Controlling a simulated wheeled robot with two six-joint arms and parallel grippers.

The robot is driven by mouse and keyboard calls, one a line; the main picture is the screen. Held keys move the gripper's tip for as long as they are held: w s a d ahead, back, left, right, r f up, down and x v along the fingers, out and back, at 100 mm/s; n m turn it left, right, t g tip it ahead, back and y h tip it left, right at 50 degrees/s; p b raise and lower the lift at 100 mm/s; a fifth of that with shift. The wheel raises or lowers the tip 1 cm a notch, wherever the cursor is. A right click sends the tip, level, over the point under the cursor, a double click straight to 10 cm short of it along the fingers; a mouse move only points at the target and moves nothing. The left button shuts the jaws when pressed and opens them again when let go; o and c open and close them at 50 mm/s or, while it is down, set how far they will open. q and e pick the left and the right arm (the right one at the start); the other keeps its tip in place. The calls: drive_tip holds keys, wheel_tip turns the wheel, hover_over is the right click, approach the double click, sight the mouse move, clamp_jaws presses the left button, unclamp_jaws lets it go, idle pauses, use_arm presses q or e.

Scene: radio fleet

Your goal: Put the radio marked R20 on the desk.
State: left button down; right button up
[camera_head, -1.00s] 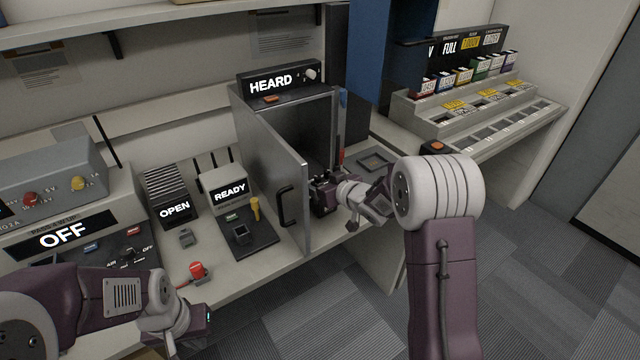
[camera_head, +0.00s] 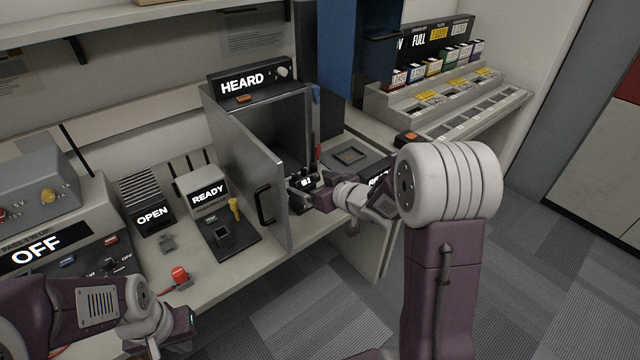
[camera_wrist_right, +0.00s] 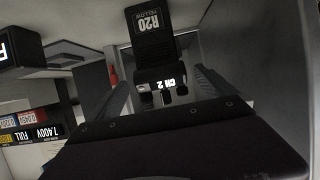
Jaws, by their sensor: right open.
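The radio marked R20 YELLOW (camera_wrist_right: 152,45) is black with a lit "CH 2" display. In the right wrist view it lies ahead, between the two fingers of my right gripper (camera_wrist_right: 163,80), which are open with gaps on both sides. In the head view my right gripper (camera_head: 303,190) is at the mouth of the grey cabinet (camera_head: 243,170) under the HEARD sign; a small lit display shows there. The desk (camera_head: 205,278) runs along the front left. My left gripper (camera_head: 188,325) hangs at the lower left, apart from everything; its fingers are not clear.
The cabinet door (camera_head: 240,185) stands open to the left. A battery rack (camera_head: 440,95) stands at the right.

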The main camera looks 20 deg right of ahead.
sight(310, 183)
drive_tip(key=v, duration=0.4)
drive_tip(key=shift+s+r+p, duration=0.1)
drive_tip(key=shift+s+p, duration=0.15)
drive_tip(key=shift+p, duration=0.05)
drive_tip(key=shift+d, duration=0.1)
drive_tip(key=s+d+f+m+g+h, duration=0.2)
drive_tip(key=s+f+m+g+h, duration=0.25)
drive_tip(key=s+f+g, duration=0.5)
drive_tip(key=s+a+f+g, duration=0.1)
drive_tip(key=s+a, duration=0.1)
drive_tip(key=s, duration=0.4)
drive_tip(key=s+a+f+g, duration=0.1)
drive_tip(key=s+a, duration=0.1)
drive_tip(key=s, duration=0.4)
drive_tip(key=shift+s+f, duration=0.3)
drive_tip(key=shift+f, duration=0.05)
drive_tip(key=shift+r, duration=0.1)
wheel_tip(310, 183, up, 10)
drive_tip(key=p, duration=1)
drive_tip(key=shift+r, duration=0.2)
